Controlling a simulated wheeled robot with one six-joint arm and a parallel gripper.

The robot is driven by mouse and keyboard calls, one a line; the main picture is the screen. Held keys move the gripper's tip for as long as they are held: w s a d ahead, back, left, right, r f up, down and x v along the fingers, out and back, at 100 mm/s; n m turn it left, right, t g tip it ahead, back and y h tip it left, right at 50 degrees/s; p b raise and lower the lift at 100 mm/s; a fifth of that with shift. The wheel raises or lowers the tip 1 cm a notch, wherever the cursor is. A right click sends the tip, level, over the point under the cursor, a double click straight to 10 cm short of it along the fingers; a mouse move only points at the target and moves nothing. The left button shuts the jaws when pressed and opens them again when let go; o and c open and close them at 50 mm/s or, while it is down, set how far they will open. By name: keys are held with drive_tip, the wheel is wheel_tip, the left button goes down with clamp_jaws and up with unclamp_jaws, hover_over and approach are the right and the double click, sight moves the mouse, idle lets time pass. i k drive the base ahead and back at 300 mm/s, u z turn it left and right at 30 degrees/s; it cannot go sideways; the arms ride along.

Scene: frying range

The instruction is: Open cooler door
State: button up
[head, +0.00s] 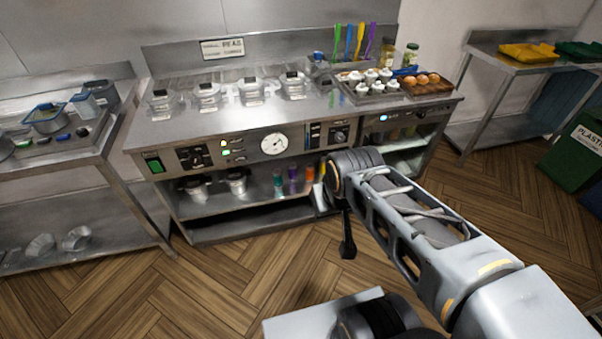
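No cooler door shows clearly in the head view. The right end of the steel counter has a panel with a small lit blue display (384,118). Below it is a compartment (408,158) with pale shelves inside. I cannot tell whether this is the cooler or whether a clear door covers it. My arm reaches in from the lower right and hides part of this area. My gripper (322,196) is near the arm's far end, in front of the counter's lower shelf. It is mostly hidden by my wrist, and its fingers cannot be made out.
The steel counter (200,128) carries several lidded pots, coloured utensils and trays of food. A steel side table (60,160) stands at left. Another table (500,66) with yellow trays and a green bin (572,150) are at right. The wooden floor (200,290) in front is clear.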

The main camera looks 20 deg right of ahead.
sight(442, 119)
drive_tip(key=z, duration=1.25)
drive_tip(key=k, duration=0.25)
drive_tip(key=u, duration=0.8)
drive_tip(key=i, duration=1.35)
drive_tip(key=z, duration=0.35)
